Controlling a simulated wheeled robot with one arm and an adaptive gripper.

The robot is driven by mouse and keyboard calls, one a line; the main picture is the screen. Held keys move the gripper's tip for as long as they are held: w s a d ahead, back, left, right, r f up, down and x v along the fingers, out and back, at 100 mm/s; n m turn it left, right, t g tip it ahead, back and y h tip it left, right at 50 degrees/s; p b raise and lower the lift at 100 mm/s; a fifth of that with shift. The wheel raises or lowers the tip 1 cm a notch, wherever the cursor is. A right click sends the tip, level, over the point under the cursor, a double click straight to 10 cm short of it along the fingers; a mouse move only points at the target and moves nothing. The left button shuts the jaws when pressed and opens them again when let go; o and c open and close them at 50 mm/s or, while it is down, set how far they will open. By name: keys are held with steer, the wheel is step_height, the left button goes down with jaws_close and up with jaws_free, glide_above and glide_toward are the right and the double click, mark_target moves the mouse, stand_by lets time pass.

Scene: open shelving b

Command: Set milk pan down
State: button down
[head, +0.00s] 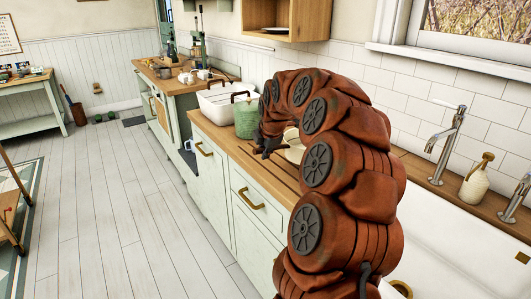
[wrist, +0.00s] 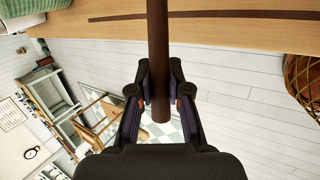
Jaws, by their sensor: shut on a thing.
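My gripper (wrist: 160,88) is shut on a dark brown rod-like handle (wrist: 159,40), which I take to be the milk pan's handle. The handle runs up out of the top of the wrist view, so the pan's body is not seen there. In the head view my gripper (head: 268,145) is over the wooden counter (head: 232,143), largely hidden by my arm. A cream rounded thing (head: 295,150) shows in part behind my arm; it may be the pan's body. I cannot tell whether it touches the counter.
A green canister (head: 246,120) and a white tub (head: 217,103) stand on the counter just beyond my gripper. The sink (head: 440,225) and its taps (head: 446,145) are at the right. A wooden wall shelf (head: 285,20) hangs above.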

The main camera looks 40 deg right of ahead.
steer(key=shift+w+d+f+p, duration=0.45)
steer(key=shift+w+d+f, duration=0.35)
steer(key=shift+f, duration=0.2)
steer(key=shift+w+d+f+p, duration=0.45)
steer(key=shift+w+d+f, duration=0.35)
steer(key=shift+f, duration=0.15)
steer(key=c, duration=1.1)
jaws_free()
steer(key=b+v, duration=0.2)
steer(key=v, duration=1)
